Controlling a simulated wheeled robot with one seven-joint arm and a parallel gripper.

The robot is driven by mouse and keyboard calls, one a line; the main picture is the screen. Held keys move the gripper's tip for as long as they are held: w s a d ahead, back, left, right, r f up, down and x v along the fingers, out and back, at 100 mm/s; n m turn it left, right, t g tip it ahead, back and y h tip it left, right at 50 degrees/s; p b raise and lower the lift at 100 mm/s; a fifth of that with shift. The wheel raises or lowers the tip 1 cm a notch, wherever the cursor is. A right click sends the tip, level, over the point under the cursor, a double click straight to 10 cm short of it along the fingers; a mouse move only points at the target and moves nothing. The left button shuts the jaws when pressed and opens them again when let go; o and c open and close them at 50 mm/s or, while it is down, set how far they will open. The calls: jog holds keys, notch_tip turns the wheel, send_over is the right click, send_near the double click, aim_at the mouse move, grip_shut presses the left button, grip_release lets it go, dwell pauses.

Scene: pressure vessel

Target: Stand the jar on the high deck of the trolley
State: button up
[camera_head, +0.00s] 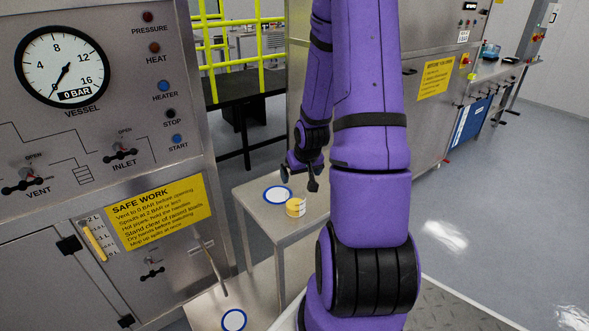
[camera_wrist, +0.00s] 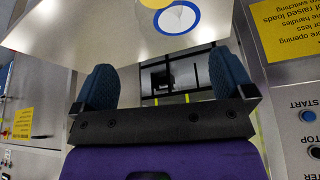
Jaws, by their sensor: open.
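The jar (camera_head: 295,207), small with a yellow and pale body, stands upright on the high deck (camera_head: 305,220) of the trolley. In the head view it is just right of and nearer than a white disc with a blue ring (camera_head: 277,195), its top edge close to that ring. In the wrist view the yellow jar (camera_wrist: 155,3) is cut off by the top edge and overlaps the ringed disc (camera_wrist: 177,18). My gripper (camera_head: 299,181) is open above the deck, beyond the jar in the head view. The wrist view shows nothing between its fingers (camera_wrist: 163,88).
A lower deck (camera_head: 205,312) with another blue-ringed disc (camera_head: 233,320) lies front left. The vessel's control panel (camera_head: 100,100) with a yellow safety sign (camera_head: 155,213) stands on the left. A steel cabinet (camera_head: 430,110) stands behind my arm. Open floor (camera_head: 500,220) lies to the right.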

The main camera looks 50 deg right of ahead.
jog(key=a+r+n, duration=0.1)
jog(key=a+r, duration=0.7)
jog(key=r, duration=0.3)
jog(key=a+r+n, duration=0.2)
jog(key=a+r, duration=0.6)
jog(key=r, duration=0.2)
jog(key=s+a+r+n+t+y, duration=0.1)
jog(key=s+a+r+n+y, duration=0.1)
jog(key=s+a+r, duration=0.8)
jog(key=s+a, duration=0.2)
jog(key=s, duration=0.2)
jog(key=shift+a+r+n, duration=0.3)
jog(key=shift+a, duration=0.05)
